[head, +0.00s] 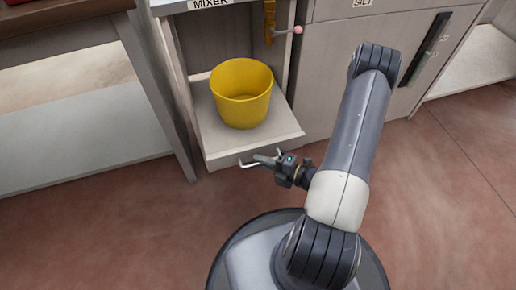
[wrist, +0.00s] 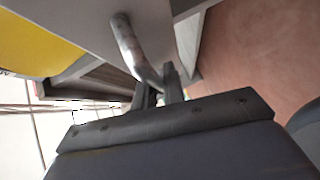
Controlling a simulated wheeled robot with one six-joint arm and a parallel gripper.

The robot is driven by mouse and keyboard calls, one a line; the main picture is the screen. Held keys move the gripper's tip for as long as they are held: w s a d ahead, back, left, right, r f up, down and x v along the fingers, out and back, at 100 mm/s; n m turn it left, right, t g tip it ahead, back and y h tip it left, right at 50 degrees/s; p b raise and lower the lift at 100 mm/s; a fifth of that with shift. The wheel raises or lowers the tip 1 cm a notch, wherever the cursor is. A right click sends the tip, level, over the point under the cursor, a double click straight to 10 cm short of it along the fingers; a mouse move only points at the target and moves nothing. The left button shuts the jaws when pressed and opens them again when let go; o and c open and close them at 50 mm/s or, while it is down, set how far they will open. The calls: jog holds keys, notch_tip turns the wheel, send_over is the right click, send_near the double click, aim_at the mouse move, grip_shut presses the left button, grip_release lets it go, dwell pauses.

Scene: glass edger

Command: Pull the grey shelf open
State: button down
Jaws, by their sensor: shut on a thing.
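The grey shelf (head: 275,139) sits low in the cabinet bay under the MIXER label, its front edge sticking out a little past the cabinet. A metal bar handle (head: 252,163) is on its front face. My gripper (head: 270,160) is at the right part of this handle, shut on it. In the wrist view the handle (wrist: 130,45) runs down to between the fingers of my gripper (wrist: 160,88). A yellow bucket (head: 241,95) stands upright on the shelf; part of it also shows in the wrist view (wrist: 30,45).
A table with a lower shelf (head: 80,130) stands close on the left. A pink-tipped lever (head: 298,30) juts out at the bay's upper right. A cabinet marked SILT (head: 340,40) is on the right. Red floor (head: 110,230) in front is clear.

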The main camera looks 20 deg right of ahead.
jog(key=shift+s, duration=1.15)
jog(key=c, duration=1.8)
grip_release()
jog(key=shift+o, duration=0.2)
jog(key=shift+d, duration=0.1)
jog(key=p+v, duration=0.3)
jog(key=v, duration=0.7)
jog(key=shift+s+d, duration=0.2)
jog(key=shift+s, duration=0.1)
jog(key=shift+r, duration=0.1)
jog(key=b+x, duration=0.3)
jog(key=x, duration=0.7)
jog(key=shift+w+a, duration=0.25)
jog(key=shift+w, duration=0.05)
